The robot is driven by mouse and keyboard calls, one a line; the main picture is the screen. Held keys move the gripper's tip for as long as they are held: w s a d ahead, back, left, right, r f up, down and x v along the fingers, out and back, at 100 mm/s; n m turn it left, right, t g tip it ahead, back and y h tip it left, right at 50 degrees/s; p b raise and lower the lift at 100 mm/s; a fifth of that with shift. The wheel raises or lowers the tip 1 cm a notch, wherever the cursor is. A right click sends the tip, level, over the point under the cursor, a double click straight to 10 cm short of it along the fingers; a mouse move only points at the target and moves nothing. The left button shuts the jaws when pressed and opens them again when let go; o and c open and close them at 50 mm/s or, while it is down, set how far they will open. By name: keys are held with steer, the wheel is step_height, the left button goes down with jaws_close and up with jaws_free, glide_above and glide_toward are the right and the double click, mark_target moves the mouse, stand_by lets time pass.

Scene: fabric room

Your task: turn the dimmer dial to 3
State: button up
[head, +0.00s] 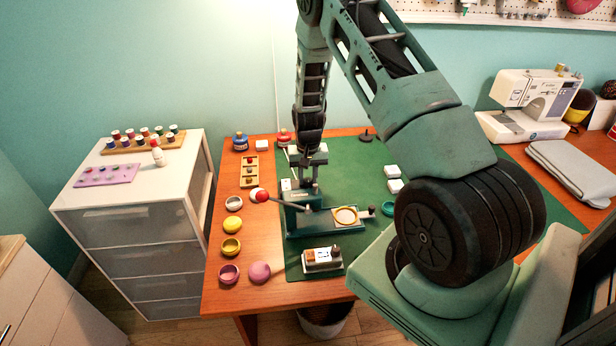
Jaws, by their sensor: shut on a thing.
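My gripper (308,182) points straight down over the left part of the green mat (350,170). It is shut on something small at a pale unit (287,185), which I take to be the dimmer. The dial itself is hidden by the fingers, and its number marks are too small to read. The red-tipped lever of a green press (295,221) lies just in front of the gripper.
A small white box with a dark knob (322,260) sits at the mat's front edge. Several coloured bowls and a wooden tray (249,171) line the table's left side. White blocks (393,171) lie right of the gripper. A sewing machine (525,105) stands at the back right.

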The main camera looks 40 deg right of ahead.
mark_target(308, 180)
steer(key=o, duration=1)
step_height(308, 180, up, 18)
steer(key=b, duration=0.2)
steer(key=shift+f, duration=0.25)
